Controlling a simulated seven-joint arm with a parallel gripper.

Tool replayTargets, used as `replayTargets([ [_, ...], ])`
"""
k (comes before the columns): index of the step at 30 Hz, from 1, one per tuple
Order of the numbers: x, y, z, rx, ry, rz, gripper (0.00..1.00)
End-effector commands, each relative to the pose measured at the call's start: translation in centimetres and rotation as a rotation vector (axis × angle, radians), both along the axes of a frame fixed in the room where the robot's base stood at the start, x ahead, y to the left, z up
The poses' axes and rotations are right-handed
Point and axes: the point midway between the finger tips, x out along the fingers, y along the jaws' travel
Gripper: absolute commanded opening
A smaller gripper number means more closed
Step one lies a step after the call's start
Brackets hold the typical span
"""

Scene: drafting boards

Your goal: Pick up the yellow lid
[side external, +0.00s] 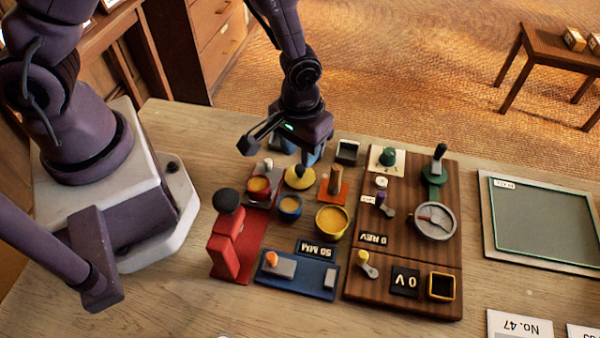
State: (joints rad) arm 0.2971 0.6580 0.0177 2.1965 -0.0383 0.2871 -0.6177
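The yellow lid (297,182) is a round, shallow disc with a small raised middle. It lies on the bench among the small pots, behind the blue pot. My gripper (277,152) hangs just behind and above the lid, pointing down. One finger reaches out to the left, and the other side is close to the top of the lid. The fingers look spread apart with nothing held between them. Whether the right side touches the lid cannot be told from this angle.
A blue pot (290,208), a yellow pot (333,222) and an orange block with a brown post (334,184) crowd the lid. A red press (232,240) stands front left. A wooden control board (405,215) is to the right.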

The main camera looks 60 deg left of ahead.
Motion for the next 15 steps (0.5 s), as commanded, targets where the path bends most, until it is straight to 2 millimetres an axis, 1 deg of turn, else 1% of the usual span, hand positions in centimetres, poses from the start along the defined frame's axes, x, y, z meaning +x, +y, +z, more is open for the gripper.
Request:
replayTargets([
  [9,-0.2,-0.1,-4.1,0.001,0.004,-0.001,0.34],
  [12,-0.2,-0.1,-4.9,0.001,0.003,-0.001,0.34],
  [15,-0.1,-0.1,-5.1,0.000,0.000,-0.001,0.34],
])
